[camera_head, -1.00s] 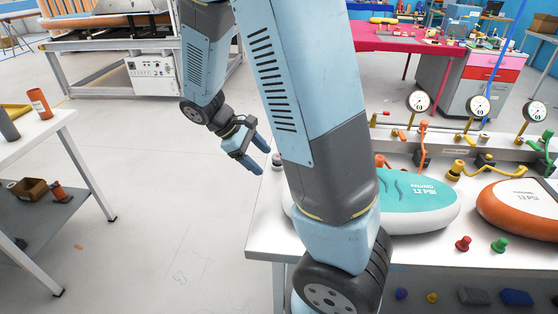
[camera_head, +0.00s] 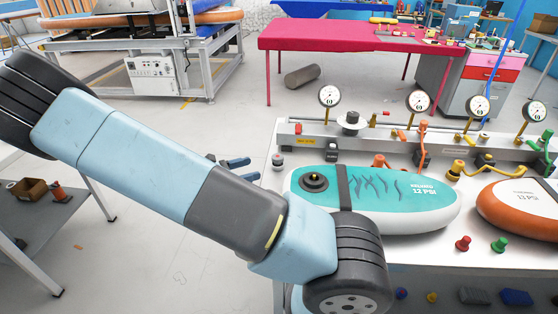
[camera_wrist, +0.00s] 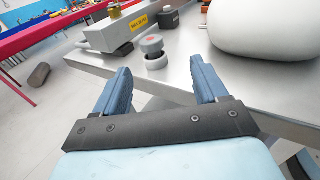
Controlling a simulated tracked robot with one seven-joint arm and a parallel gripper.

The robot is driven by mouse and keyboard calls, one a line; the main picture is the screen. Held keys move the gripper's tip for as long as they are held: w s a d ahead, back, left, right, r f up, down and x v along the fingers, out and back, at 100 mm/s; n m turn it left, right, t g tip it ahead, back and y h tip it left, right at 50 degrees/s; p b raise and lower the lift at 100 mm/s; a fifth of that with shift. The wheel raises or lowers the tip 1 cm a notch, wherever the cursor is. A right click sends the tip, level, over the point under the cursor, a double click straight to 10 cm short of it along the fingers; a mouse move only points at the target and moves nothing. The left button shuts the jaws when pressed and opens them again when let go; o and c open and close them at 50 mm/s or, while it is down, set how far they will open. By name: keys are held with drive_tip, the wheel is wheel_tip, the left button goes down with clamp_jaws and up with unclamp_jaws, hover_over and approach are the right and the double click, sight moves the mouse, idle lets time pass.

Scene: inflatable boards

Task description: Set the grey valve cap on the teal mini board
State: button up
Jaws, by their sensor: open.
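The grey valve cap (camera_head: 277,158) sits near the left edge of the white table. In the wrist view the cap (camera_wrist: 151,43) rests on a small white ring, ahead of my fingers and between their lines. The teal mini board (camera_head: 415,197) lies on the table to the right, with a dark round valve (camera_head: 315,181) on its left end and a dark strap across it. In the wrist view the board's white side (camera_wrist: 265,28) shows at upper right. My gripper (camera_head: 241,169) is open and empty, just left of the table and cap; its fingers also show in the wrist view (camera_wrist: 160,68).
A grey manifold (camera_head: 310,133) with several gauges runs along the table's back. A small dark block (camera_head: 331,151) stands behind the board. An orange board (camera_head: 520,208) lies at right, with red (camera_head: 463,243) and green (camera_head: 499,245) caps at the front.

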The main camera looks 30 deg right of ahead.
sight(282, 155)
drive_tip(key=shift+n+t+h, duration=0.3)
drive_tip(key=shift+n, duration=0.1)
drive_tip(key=d, duration=0.4)
drive_tip(key=w+d, duration=0.1)
drive_tip(key=d, duration=0.8)
drive_tip(key=shift+w+d+f, duration=0.1)
drive_tip(key=shift+w+d, duration=0.15)
drive_tip(key=shift+c, duration=0.3)
drive_tip(key=c, duration=1)
